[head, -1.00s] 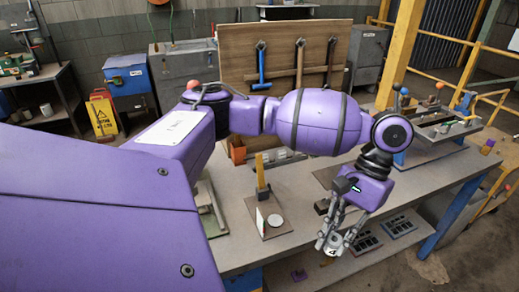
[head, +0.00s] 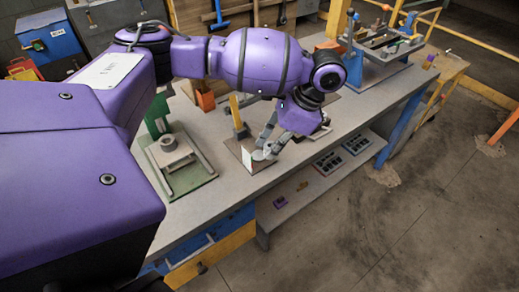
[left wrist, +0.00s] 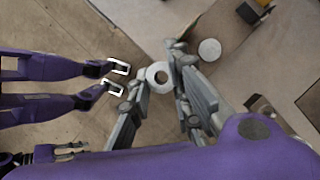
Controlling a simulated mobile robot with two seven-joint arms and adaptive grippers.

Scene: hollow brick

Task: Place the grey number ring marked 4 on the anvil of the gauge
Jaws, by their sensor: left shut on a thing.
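My left gripper (head: 266,151) is shut on the grey number ring (left wrist: 157,75). In the left wrist view the ring sits between the fingertips (left wrist: 161,82) with its hole facing the camera; its mark is not readable. The gripper is at a brown board (head: 232,146) with an upright yellow post (head: 237,112) and a white card (head: 247,158). A pale round disc (left wrist: 209,49), which looks like the anvil, shows bare beside the ring in the left wrist view. Grey fingers (left wrist: 70,150) at that view's lower left look like my right gripper; their opening is unclear.
A green-based fixture with a grey cylinder (head: 168,142) stands left on the grey bench (head: 215,185). A lower shelf (head: 292,197) holds dark trays (head: 328,163). Another fixture (head: 384,42) stands at the bench's far end. Floor at right is mostly clear.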

